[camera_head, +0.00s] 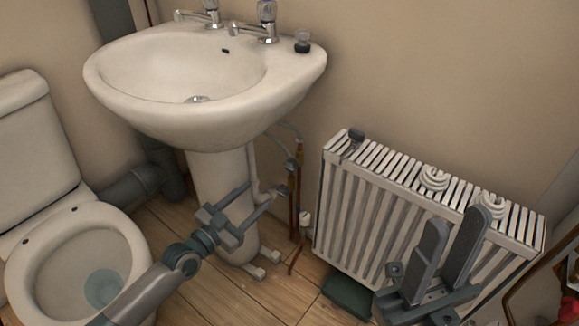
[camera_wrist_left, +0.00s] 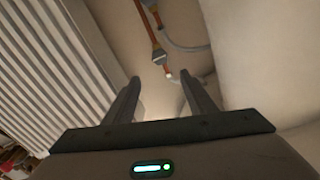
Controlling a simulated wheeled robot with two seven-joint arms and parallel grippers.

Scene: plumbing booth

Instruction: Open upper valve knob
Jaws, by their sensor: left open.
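Under the sink, copper pipes carry a small grey valve fitting (camera_head: 291,165), the upper one, beside the pedestal. A lower pale knob (camera_head: 305,217) sits near the floor. My left gripper (camera_head: 266,190) is open and empty, in front of the pedestal, its fingers pointing toward the pipes. In the left wrist view, the open fingers (camera_wrist_left: 161,86) frame a copper pipe with a grey fitting (camera_wrist_left: 158,54) and a small pale tip beyond them; nothing is between the fingers. My right gripper (camera_head: 458,218) is open and empty in front of the radiator.
The sink (camera_head: 140,105) overhangs the pipes and its pedestal (camera_head: 215,185) stands close to my left gripper. The white radiator (camera_head: 335,215) is to the right. A toilet (camera_head: 40,260) is at left. Some wooden floor (camera_head: 215,295) is clear. A dark green box (camera_head: 347,294) lies below the radiator.

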